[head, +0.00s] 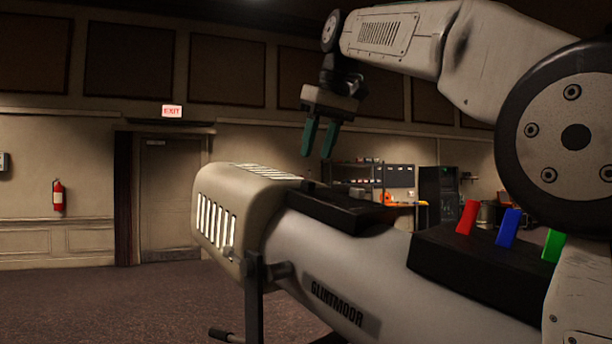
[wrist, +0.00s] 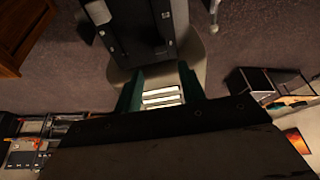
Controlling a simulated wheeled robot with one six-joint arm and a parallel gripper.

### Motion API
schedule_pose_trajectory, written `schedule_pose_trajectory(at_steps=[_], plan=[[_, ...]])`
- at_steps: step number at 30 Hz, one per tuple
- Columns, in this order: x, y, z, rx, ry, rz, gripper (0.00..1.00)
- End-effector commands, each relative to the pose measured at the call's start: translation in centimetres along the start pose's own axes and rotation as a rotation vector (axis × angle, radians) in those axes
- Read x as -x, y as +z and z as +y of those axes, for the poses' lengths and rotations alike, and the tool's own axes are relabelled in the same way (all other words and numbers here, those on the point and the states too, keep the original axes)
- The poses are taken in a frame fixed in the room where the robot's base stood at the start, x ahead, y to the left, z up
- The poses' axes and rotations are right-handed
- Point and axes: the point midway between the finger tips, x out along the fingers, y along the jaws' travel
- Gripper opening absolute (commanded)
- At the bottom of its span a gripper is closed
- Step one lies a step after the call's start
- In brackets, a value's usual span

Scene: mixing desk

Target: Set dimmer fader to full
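A pale lamp body lettered GLINTMOOR (head: 338,303) fills the lower middle of the head view, with a lit, vented housing (head: 222,222) at its left end. A black box (head: 345,213) sits on top, behind the housing; it also shows in the wrist view (wrist: 130,38), with small pale marks. I cannot clearly make out the dimmer fader on it. A second black box (head: 470,262) carries red (head: 467,217), blue (head: 508,228) and green (head: 553,246) levers. My gripper (head: 317,150) has two teal fingers, apart and empty, above the lamp; in the wrist view (wrist: 159,88) lit vents show between them.
A stand post (head: 253,300) and handle are below the housing. Shelves (head: 362,176) and a black cabinet (head: 438,192) stand farther back. A door (head: 168,195) and a fire extinguisher (head: 58,196) are at the far wall. Carpeted floor at the left is clear.

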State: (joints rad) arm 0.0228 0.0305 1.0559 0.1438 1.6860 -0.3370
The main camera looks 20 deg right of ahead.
Motion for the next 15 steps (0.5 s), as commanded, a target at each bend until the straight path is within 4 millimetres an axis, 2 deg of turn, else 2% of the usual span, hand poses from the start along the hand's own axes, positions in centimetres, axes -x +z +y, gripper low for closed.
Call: schedule_pose_trajectory(at_steps=[9, 15], plan=[[-5.0, 0.0, -0.3, 0.003, -0.002, -0.002, 0.40], [-6.5, 0.0, -0.1, 0.002, -0.001, -0.001, 0.40]])
